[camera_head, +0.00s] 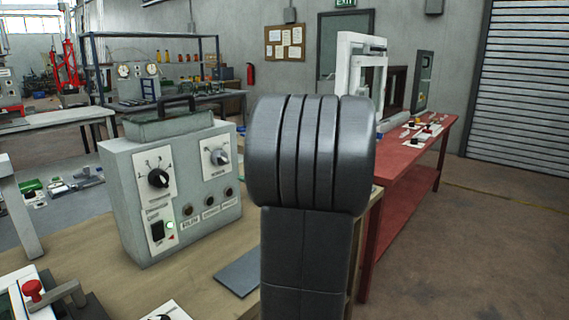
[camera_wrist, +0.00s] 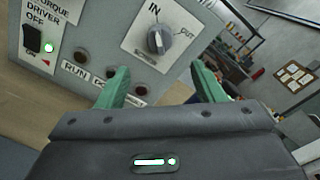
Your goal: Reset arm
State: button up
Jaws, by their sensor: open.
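My gripper (camera_wrist: 162,88) shows in the wrist view with two green fingers spread apart and nothing between them. Beyond the fingers is a grey control box (camera_head: 120,200), with its IN/OUT knob (camera_wrist: 158,40) seen between and above the fingertips. In the head view my dark arm link stands upright in the middle and hides the gripper. The box carries a black dial (camera_head: 158,178), a second knob (camera_head: 219,157), a row of dark buttons and a switch (camera_head: 157,231) with a lit green lamp beside it. I cannot tell the exact gap between fingers and box.
The box stands on a wooden bench (camera_head: 85,258) with a dark flat plate (camera_head: 238,272) at its right. A device with a red knob (camera_head: 32,290) is at the lower left. A red table (camera_head: 405,190) with frames stands at the right. Open floor (camera_head: 490,240) lies beyond it.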

aim_at(225, 160)
jog(key=x, duration=1.1)
jog(key=shift+w+p, duration=0.1)
jog(key=shift+p, duration=0.2)
